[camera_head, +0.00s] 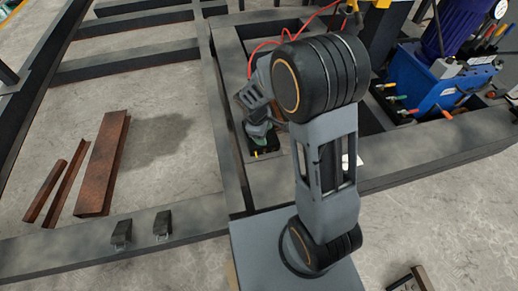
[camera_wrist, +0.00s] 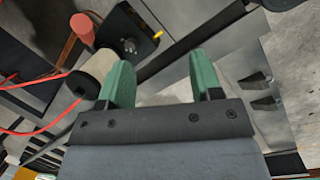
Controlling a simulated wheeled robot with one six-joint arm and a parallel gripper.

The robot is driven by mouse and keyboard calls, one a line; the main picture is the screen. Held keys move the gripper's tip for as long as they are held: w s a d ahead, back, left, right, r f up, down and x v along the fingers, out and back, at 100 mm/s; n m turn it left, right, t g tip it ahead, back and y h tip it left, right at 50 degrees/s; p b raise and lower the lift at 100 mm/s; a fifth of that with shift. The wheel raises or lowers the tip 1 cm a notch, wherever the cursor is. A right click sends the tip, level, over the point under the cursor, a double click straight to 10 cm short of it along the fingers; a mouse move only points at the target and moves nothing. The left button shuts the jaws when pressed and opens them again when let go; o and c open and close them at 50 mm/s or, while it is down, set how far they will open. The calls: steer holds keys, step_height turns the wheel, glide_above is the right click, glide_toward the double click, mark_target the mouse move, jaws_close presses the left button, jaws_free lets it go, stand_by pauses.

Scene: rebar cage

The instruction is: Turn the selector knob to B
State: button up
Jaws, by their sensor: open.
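My gripper (camera_wrist: 162,76) shows two green fingers in the wrist view, apart with nothing between them. Beyond the fingertips, up and to the left, is a small black box (camera_wrist: 124,24) with a round grey part on its face and a yellow mark at its right edge. The round part may be the selector knob (camera_wrist: 130,45); no letters are readable. In the head view my gripper (camera_head: 258,128) hangs just above the black box (camera_head: 264,152), partly hidden behind my arm. I cannot tell whether they touch.
Red hoses (camera_head: 262,48) run nearby. A blue hydraulic unit (camera_head: 425,85) stands right. Rusty steel sections (camera_head: 103,165) lie on the floor at left, inside dark frame beams.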

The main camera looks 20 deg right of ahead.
steer(key=w+a+f+n+t+b, duration=0.1)
steer(key=w+f+n, duration=0.2)
steer(key=f+n, duration=0.15)
steer(key=w+f+n+b, duration=0.2)
steer(key=w+f+n, duration=0.1)
steer(key=f, duration=0.3)
steer(key=w+r+n+t+p, duration=0.1)
steer(key=w+n+t, duration=0.1)
steer(key=w+n, duration=0.45)
steer(key=shift+n, duration=0.8)
steer(key=b+x, duration=0.2)
steer(key=x, duration=0.2)
steer(key=s+b+x, duration=0.1)
steer(key=x, duration=0.3)
steer(key=b+x, duration=0.2)
steer(key=x, duration=0.2)
steer(key=shift+s+f+b, duration=0.15)
steer(key=shift+f+b, duration=0.15)
steer(key=shift+f, duration=0.15)
steer(key=c, duration=0.8)
steer(key=shift+m+h+p, duration=0.4)
steer(key=shift+m, duration=0.5)
steer(key=shift+c, duration=0.5)
steer(key=shift+m+g, duration=0.4)
steer(key=shift+m, duration=0.2)
